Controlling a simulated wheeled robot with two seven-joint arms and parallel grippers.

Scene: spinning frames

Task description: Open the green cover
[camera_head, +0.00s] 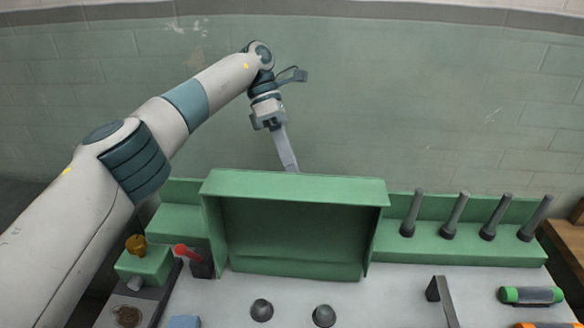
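The green cover (293,187) stands upright in the middle, at the back of the light worktop. Its hollow, shaded inner side faces me, framed by a top lip and two side walls. My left arm reaches in from the left, and my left gripper (291,168) points down just behind the cover's top edge. Its fingertips are hidden there and the fingers show edge-on, so I cannot tell whether they are apart or touch the cover. My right gripper is out of view.
Several grey pegs (454,215) stand on the green ledge at right. Two dark knobs (262,310) (324,316) sit in front of the cover. A red-handled switch (188,253) and a green box with a yellow knob (143,262) are at left. A grey handle (441,300) and green-ended cylinder (531,295) lie right.

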